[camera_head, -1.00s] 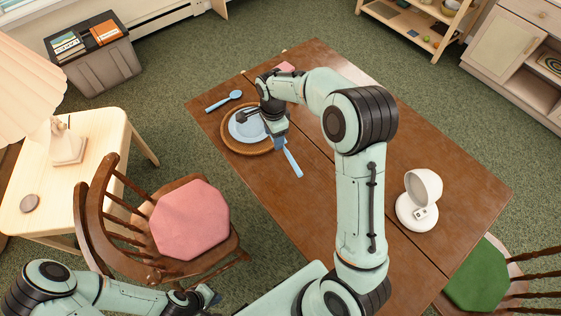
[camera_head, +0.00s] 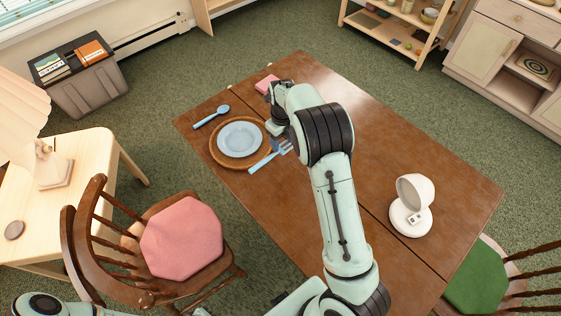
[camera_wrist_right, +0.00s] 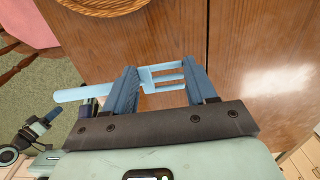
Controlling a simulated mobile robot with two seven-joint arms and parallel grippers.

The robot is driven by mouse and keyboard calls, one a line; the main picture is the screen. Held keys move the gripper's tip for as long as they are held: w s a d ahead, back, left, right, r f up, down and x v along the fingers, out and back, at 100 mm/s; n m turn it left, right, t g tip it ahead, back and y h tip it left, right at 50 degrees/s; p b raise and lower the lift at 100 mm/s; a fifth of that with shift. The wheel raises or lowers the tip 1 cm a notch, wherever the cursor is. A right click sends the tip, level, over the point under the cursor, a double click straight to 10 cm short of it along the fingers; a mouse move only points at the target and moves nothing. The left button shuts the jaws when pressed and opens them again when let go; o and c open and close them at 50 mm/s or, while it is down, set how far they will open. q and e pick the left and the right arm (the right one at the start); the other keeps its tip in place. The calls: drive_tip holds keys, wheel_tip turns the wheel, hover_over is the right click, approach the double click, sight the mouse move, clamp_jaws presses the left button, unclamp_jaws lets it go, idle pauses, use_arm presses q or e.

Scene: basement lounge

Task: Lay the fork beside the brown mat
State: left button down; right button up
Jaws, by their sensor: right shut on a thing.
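The light blue fork (camera_head: 262,162) shows just right of the round brown woven mat (camera_head: 218,158), its handle end close to the mat's lower right edge. In the right wrist view the fork (camera_wrist_right: 85,93) runs across my right gripper (camera_wrist_right: 160,88), with its tines between the blue fingers and its handle out to the left. My right gripper (camera_head: 281,141) is shut on the fork, low over the table. I cannot tell whether the fork touches the wood. My left gripper (camera_wrist_right: 42,124) is small at the left of the wrist view, away from the table, its opening unclear.
A light blue plate (camera_head: 240,139) sits on the mat. A blue spoon (camera_head: 211,117) lies left of it, and a pink item (camera_head: 266,84) lies behind. A white lamp-like object (camera_head: 411,207) stands on the wooden table (camera_head: 390,130) at right. A chair with a pink cushion (camera_head: 181,238) stands in front.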

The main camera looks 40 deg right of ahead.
sight(282, 164)
wheel_tip(282, 164, down, 12)
drive_tip(key=shift+r, duration=0.25)
drive_tip(key=shift+f, duration=0.1)
drive_tip(key=o, duration=1)
drive_tip(key=shift+o, duration=0.2)
wheel_tip(282, 164, up, 12)
drive_tip(key=shift+r, duration=0.15)
drive_tip(key=shift+a, duration=0.1)
